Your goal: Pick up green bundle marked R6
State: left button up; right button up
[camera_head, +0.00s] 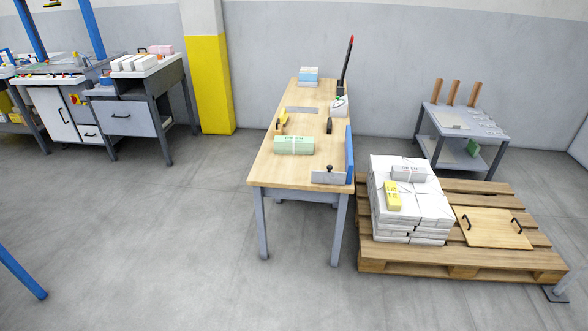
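A green bundle (294,145) with a white band lies on the near half of the long wooden-topped table (275,172). Its printed marking is too small to read, so I cannot tell whether it says R6. Neither of my grippers shows in the head view.
A wooden pallet (470,268) with stacked white bundles (428,209) stands right of the table. A yellow bundle (393,196) is on the stack. A grey workbench (128,117) and a yellow pillar (211,85) stand at the left. The floor (140,235) left of the table is clear.

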aim_at(292, 145)
jog(key=i+l, duration=0.4)
jog(key=i, duration=0.15)
jog(key=i+l, duration=0.35)
jog(key=i, duration=0.15)
jog(key=i+l, duration=0.4)
jog(key=i, duration=0.15)
jog(key=i+l, duration=0.4)
jog(key=i, duration=0.15)
